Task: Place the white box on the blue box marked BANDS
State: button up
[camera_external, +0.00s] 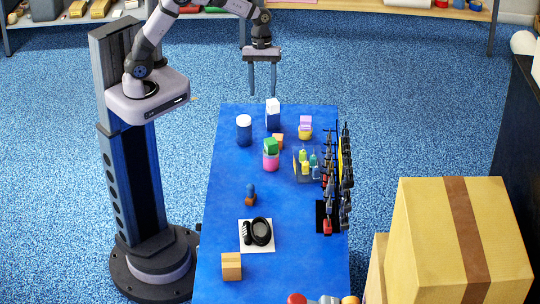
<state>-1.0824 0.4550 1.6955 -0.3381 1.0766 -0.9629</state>
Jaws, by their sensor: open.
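A small white box (273,104) sits upright on top of a dark blue box (273,122) near the far end of the blue table. The two look touching and roughly lined up. Any BANDS lettering on the blue box is too small to read. My gripper (263,92) is in the air beyond the table's far end, fingers pointing down. Its fingers are apart with nothing between them. It shows just above and slightly left of the white box in the picture, apart from it.
A tool rack (344,175) lines the right edge. The table's left side is mostly clear.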

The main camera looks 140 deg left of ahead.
jog(key=w+d+m+g, duration=0.25)
jog(key=d+m, duration=0.95)
jog(key=d, duration=0.8)
jog(key=s+d+f+m+y, duration=0.1)
jog(key=s+d+m, duration=0.2)
jog(key=d+m, duration=0.3)
jog(key=s+d+f+m+y, duration=0.1)
jog(key=s+d+f+m, duration=0.1)
jog(key=d+m, duration=0.5)
jog(key=shift+s+d, duration=0.4)
jog(key=shift+s, duration=0.45)
notch_tip(320, 180, up, 2)
jog(key=shift+r+p, duration=0.15)
jog(key=shift+p, duration=1.1)
